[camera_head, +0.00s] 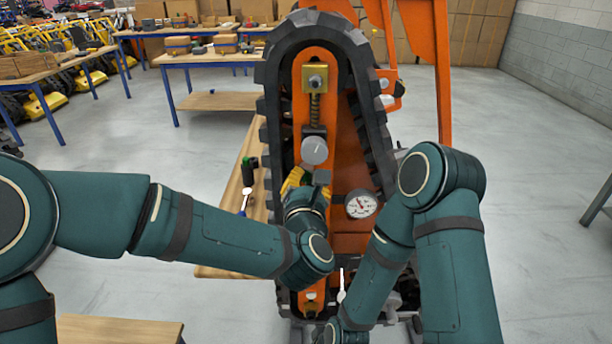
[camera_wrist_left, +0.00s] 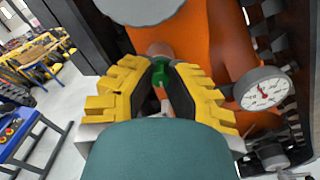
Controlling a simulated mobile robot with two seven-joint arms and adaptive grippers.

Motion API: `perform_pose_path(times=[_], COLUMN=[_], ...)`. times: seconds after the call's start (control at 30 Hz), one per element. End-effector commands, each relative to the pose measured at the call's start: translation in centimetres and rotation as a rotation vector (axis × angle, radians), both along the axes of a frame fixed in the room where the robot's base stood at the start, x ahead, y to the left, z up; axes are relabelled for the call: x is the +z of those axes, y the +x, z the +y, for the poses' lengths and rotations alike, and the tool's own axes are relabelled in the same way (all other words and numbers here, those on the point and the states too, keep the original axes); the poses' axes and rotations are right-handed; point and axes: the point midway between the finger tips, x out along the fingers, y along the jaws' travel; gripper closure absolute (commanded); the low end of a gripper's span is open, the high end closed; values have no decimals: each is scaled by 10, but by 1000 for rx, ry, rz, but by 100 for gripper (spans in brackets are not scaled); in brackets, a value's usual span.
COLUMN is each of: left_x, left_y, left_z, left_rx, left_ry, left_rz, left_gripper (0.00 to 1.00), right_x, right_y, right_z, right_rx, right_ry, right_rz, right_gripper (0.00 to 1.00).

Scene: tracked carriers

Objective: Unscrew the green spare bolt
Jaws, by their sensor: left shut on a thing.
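The green bolt (camera_wrist_left: 160,74) shows in the left wrist view, between the dark pads of my left gripper (camera_wrist_left: 163,84). The yellow fingers are shut on it from both sides, and it sits in front of an orange surface. In the head view my left gripper (camera_head: 305,182) is at the orange track frame (camera_head: 314,100), just below a grey round part (camera_head: 314,150). The bolt is hidden there by the gripper. My right arm reaches down to the bottom of the head view, and its gripper does not show.
A pressure gauge (camera_head: 361,204) is right of my left gripper, also in the wrist view (camera_wrist_left: 263,88). A black rubber track (camera_head: 284,40) surrounds the frame. A wooden table (camera_head: 230,215) on the left holds a dark green container (camera_head: 249,172).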

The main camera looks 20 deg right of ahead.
Motion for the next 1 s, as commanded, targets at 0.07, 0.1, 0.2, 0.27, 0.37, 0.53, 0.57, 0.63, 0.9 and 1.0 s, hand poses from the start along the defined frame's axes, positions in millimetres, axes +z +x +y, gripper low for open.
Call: perform_pose_path(times=[0.07, 0.1, 0.2, 0.27, 0.37, 0.53, 0.57, 0.63, 0.9, 1.0], left_x=[2, 2, 2, 2, 3, 3, 3, 3, 1, 1], left_y=[1, 1, 1, 1, 1, 1, 1, 1, 0, 0], left_z=[1, 1, 0, 0, 0, 0, 0, 0, 0, 0], left_rx=[2, 2, 1, 2, 1, 1, 1, 1, 0, -1], left_ry=[-116, -173, -299, -350, -391, -393, -393, -392, -388, -348], left_rz=[29, 44, 81, 95, 105, 105, 105, 105, 109, 97], left_gripper=[100, 100, 100, 100, 100, 100, 100, 64, 61, 61], right_x=[0, 0, 0, 0, 0, 0, 0, 0, 0, 0], right_y=[0, 0, 0, 0, 0, 0, 0, 0, 0, 0], right_z=[0, 0, 0, 0, 0, 0, 0, 0, 0, 0], right_rx=[0, 0, 0, 0, 0, 0, 0, 0, 0, 0], right_ry=[0, 0, 0, 0, 0, 0, 0, 0, 0, 0], right_rz=[0, 0, 0, 0, 0, 0, 0, 0, 0, 0], right_gripper=[53, 53, 53, 53, 53, 53, 53, 53, 53, 53])
